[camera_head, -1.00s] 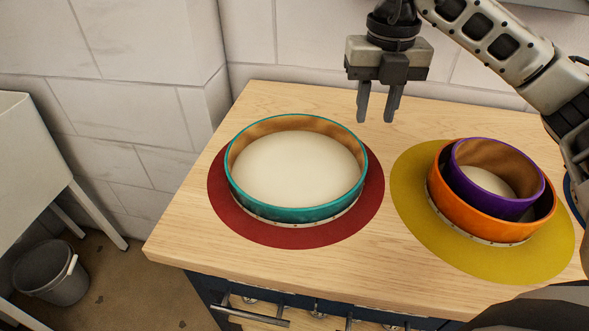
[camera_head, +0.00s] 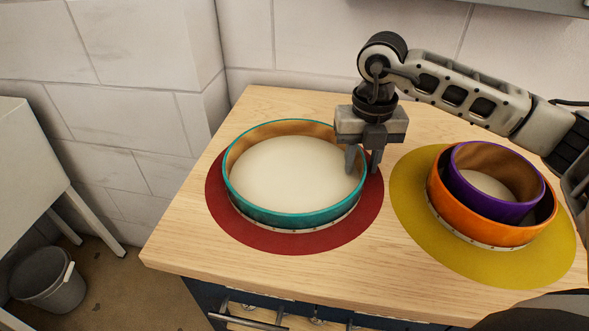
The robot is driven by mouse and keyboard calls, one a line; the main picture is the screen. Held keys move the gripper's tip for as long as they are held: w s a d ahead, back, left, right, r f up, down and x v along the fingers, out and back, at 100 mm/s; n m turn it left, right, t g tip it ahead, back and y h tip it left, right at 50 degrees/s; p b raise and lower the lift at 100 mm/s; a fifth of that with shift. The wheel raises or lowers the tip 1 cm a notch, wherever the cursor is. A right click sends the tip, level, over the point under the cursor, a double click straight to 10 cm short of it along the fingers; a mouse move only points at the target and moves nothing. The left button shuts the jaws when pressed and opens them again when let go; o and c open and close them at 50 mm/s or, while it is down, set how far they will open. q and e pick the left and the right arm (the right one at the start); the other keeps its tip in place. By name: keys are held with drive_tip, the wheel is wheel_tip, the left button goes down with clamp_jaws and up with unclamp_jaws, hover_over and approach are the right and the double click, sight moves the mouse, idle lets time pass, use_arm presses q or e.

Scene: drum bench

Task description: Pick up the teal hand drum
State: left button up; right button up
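The teal hand drum (camera_head: 290,217) lies flat on a round red mat (camera_head: 285,240), its pale skin low inside the hoop and its wooden inner wall showing. My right gripper (camera_head: 363,164) is above the drum's right edge, pointing down. Its two fingers are apart, one on the inner side of the teal rim and one on the outer side, with the rim seen between them. I cannot tell whether either finger touches the rim. My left gripper is out of view.
On the right, a purple drum (camera_head: 498,211) sits inside an orange drum (camera_head: 480,234) on a yellow mat (camera_head: 420,235). The wooden bench top (camera_head: 190,242) is bare at left. A wall stands behind, and a grey bucket (camera_head: 50,280) is on the floor.

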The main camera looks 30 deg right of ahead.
drive_tip(key=shift+c, duration=0.3)
clamp_jaws()
drive_tip(key=shift+r, duration=0.15)
